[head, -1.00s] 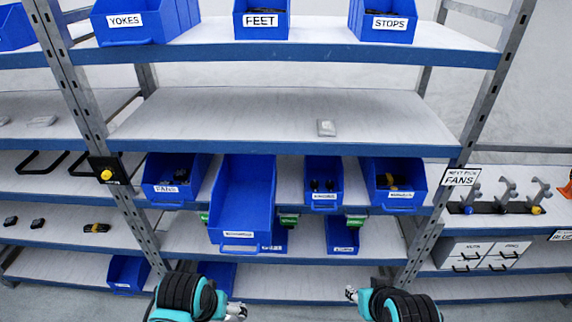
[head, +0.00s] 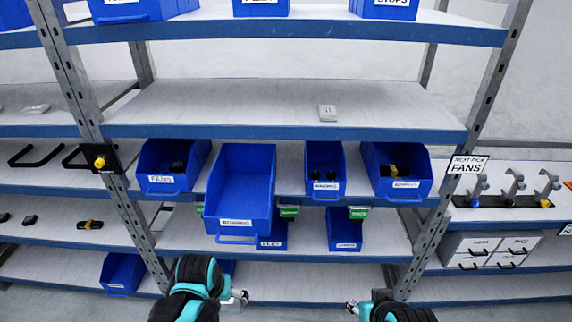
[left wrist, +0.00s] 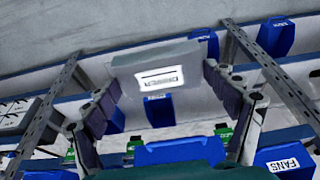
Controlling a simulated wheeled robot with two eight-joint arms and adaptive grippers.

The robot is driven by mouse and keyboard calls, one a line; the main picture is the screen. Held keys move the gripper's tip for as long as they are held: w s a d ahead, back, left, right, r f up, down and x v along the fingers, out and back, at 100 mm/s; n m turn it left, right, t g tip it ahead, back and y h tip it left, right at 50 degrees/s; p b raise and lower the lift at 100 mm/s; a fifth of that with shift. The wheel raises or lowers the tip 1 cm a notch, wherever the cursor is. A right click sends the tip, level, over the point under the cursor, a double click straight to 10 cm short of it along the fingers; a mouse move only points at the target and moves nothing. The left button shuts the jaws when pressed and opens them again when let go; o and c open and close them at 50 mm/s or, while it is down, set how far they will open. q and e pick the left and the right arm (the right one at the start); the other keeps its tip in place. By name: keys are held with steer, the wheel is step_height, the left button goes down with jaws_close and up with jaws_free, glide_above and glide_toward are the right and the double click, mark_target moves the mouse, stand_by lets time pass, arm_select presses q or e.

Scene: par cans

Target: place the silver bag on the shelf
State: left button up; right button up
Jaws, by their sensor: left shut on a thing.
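My left gripper (head: 240,297) shows small at the bottom of the head view. In the left wrist view its fingers (left wrist: 165,95) are shut on a silver-grey bag (left wrist: 187,56) with a white label. The bag is held in the air in front of the rack; in the head view I cannot make it out. The shelf rack has a mostly bare grey-white shelf (head: 220,108) with a blue front edge. A small silver packet (head: 327,112) lies on it, right of the middle. My right gripper (head: 352,306) is at the bottom right, too small to tell its state.
Blue bins stand on the shelf below, among them a large one (head: 240,185) that sticks out forward and a fans bin (head: 172,165). More bins (head: 130,10) are on the top shelf. Metal posts (head: 480,110) bound the rack. The bare shelf has wide free room.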

arm_select(q)
steer(key=w+a+b+x, duration=0.1)
steer(key=b+x, duration=0.4)
steer(key=x, duration=0.8)
steer(key=shift+w, duration=0.2)
steer(key=shift+a, duration=0.1)
